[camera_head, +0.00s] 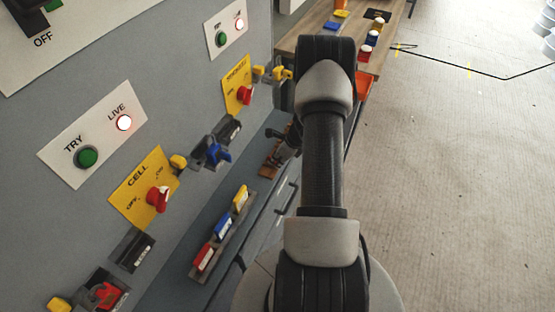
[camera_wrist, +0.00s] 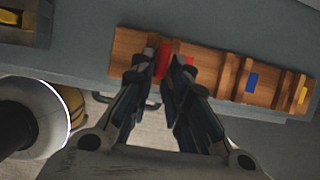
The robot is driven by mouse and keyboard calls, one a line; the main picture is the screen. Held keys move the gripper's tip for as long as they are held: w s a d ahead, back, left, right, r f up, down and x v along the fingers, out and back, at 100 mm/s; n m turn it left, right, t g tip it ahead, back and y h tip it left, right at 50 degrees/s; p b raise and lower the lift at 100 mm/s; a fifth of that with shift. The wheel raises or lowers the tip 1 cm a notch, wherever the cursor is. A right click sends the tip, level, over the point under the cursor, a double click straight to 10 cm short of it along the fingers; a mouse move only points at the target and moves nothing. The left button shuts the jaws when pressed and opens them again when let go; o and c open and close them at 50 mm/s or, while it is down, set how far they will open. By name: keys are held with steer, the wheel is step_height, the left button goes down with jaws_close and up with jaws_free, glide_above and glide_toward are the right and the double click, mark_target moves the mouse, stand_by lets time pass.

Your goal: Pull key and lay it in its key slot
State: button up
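My gripper (camera_wrist: 166,60) is over the left end of a wooden rack (camera_wrist: 220,75) in the wrist view. A red key (camera_wrist: 163,62) shows upright between the fingertips, which appear to touch it on both sides. A red patch (camera_wrist: 188,58) on the rack is partly behind the right finger. Farther right the rack has a blue patch (camera_wrist: 251,82) and a yellow patch (camera_wrist: 301,95) between raised wooden dividers. Whether the key touches the rack is hidden. In the head view, my gripper (camera_head: 284,148) is low beside the cabinet, over the rack (camera_head: 268,162), mostly behind my arm.
The grey cabinet front (camera_head: 185,70) carries a CELL switch plate (camera_head: 144,188), a blue-handled fitting (camera_head: 215,153) and a red-handled one (camera_head: 105,294). A holder (camera_head: 218,235) with red, blue and yellow blocks stands below. A wooden table (camera_head: 305,28) is behind; open floor (camera_head: 460,170) lies right.

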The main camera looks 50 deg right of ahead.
steer(key=shift+o, duration=1.2)
steer(key=shift+s+a+f, duration=0.15)
steer(key=shift+a+f, duration=0.05)
steer(key=shift+f, duration=0.35)
steer(key=shift+r, duration=0.2)
steer(key=shift+d+r, duration=0.15)
steer(key=shift+r, duration=0.1)
steer(key=v, duration=1.1)
steer(key=shift+r, duration=0.2)
steer(key=shift+d, duration=0.1)
